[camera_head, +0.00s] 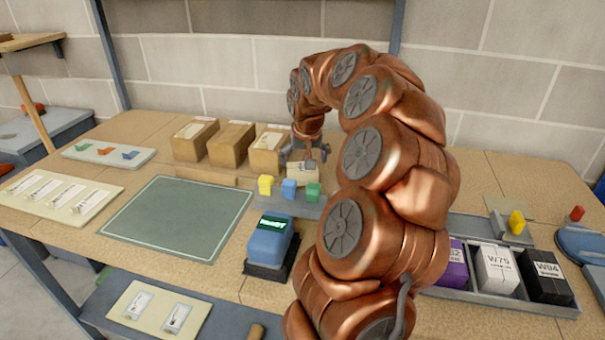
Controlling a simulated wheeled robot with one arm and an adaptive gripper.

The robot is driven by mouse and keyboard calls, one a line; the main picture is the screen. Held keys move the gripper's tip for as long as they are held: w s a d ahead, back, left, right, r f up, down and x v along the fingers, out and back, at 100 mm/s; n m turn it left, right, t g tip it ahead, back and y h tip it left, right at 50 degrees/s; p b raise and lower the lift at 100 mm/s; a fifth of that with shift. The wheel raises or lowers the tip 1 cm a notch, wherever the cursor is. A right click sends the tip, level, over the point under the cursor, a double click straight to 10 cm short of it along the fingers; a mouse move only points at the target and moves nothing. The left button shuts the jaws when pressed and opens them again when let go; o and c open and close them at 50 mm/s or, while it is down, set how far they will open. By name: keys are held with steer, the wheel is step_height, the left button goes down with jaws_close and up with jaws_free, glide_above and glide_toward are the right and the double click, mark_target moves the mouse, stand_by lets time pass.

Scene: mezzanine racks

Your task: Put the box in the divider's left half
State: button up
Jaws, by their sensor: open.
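Three brown cardboard boxes stand in a row at the back of the bench: a left box (195,141), a middle box (232,146) and a right box (267,153). A smaller box with a pale top (302,184) sits just right of them. My gripper (309,163) is open and points down at this smaller box; I cannot tell whether its fingers touch it. A low wooden strip (207,175) lies in front of the cardboard boxes. I cannot tell for sure which thing is the divider. My copper arm hides the bench's right middle.
A grey holder (300,208) carries yellow, blue and green blocks. A blue device (271,240) with a green display stands before it. A green mat (178,215) lies clear at left. A grey tray (552,307) at right holds purple, white and black boxes.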

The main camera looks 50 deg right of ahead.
mark_target(303, 168)
steer(key=p+x, duration=0.1)
steer(key=x, duration=0.4)
steer(key=shift+a, duration=0.1)
steer(key=shift+c, duration=0.2)
steer(key=c, duration=1)
